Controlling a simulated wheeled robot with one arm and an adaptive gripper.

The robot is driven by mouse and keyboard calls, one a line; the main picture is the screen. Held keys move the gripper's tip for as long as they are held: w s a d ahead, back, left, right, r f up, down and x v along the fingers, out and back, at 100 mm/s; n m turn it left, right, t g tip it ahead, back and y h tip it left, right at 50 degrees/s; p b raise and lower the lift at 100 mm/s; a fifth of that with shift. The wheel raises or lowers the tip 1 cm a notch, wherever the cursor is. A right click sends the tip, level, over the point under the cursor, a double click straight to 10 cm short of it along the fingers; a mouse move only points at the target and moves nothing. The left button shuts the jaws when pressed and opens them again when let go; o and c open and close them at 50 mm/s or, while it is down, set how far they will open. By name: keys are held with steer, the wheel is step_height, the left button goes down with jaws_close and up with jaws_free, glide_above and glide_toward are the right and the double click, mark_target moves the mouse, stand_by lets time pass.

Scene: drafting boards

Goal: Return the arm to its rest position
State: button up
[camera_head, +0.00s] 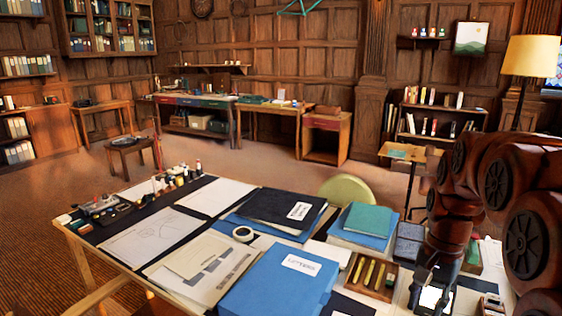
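My arm, dark reddish brown, comes in from the right edge and bends down over the right part of the near table (132,252). My gripper (430,288) points down at its end, low over a white, dark-edged item (432,299). The fingers are small and dark against the clutter, so I cannot tell their opening or whether they touch anything.
Left of my gripper are a wooden tray (373,274) with yellow pieces and a blue binder (280,282). A dark folder (282,208), a tape roll (243,234) and a green book (369,219) lie farther back. A lamp (530,56) stands behind my arm.

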steer(key=s+a+f+n, duration=0.3)
steer(key=s+a+n, duration=0.1)
steer(key=s, duration=0.7)
steer(key=s+a+f+n, duration=0.3)
steer(key=s+a+n, duration=0.2)
steer(key=s, duration=0.7)
steer(key=shift+a+g+h, duration=0.4)
steer(key=shift+a, duration=0.15)
